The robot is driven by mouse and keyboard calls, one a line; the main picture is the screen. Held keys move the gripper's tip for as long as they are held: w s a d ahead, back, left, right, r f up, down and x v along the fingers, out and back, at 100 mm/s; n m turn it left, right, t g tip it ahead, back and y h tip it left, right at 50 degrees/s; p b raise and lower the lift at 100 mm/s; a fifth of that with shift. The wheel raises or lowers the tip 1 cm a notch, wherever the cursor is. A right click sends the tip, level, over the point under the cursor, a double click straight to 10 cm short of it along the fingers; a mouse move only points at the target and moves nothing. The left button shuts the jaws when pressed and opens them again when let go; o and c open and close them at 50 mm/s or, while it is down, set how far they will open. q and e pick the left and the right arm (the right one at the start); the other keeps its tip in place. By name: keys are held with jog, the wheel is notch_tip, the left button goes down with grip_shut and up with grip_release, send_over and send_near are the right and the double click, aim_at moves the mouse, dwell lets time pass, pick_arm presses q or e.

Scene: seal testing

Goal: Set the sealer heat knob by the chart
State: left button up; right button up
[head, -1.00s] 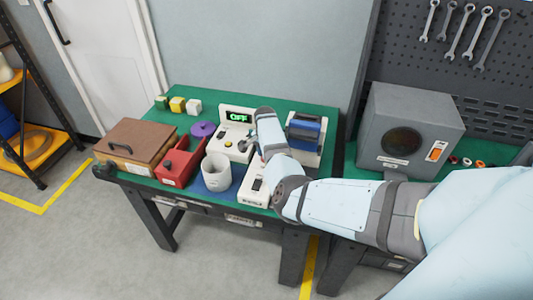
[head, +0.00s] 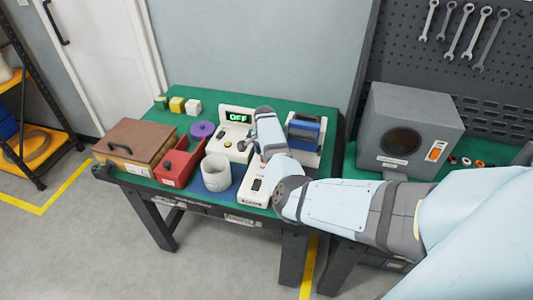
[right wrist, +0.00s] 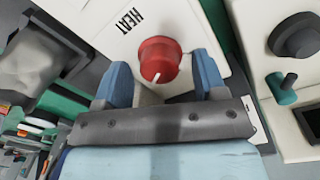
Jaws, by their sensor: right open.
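The red heat knob (right wrist: 160,60), with a white pointer line, sits on a white panel (right wrist: 112,32) marked HEAT in the right wrist view. My right gripper (right wrist: 164,78) is open, with one blue finger on each side of the knob. I cannot tell whether either finger touches it. In the head view my right arm reaches over the green table, and its hand and the knob are mostly hidden. A white unit (head: 258,186) lies in front of the arm. A white unit with a green OFF display (head: 237,118) stands behind it. No readable chart shows. My left gripper is out of view.
A blue roll unit (head: 304,133) stands right of the arm. A black knob (right wrist: 295,36) is close by in the wrist view.

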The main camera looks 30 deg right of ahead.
notch_tip(320, 180, up, 14)
jog(key=shift+w+f, duration=0.15)
jog(key=shift+w, duration=0.15)
jog(key=shift+a+f, duration=0.1)
dwell(0.5)
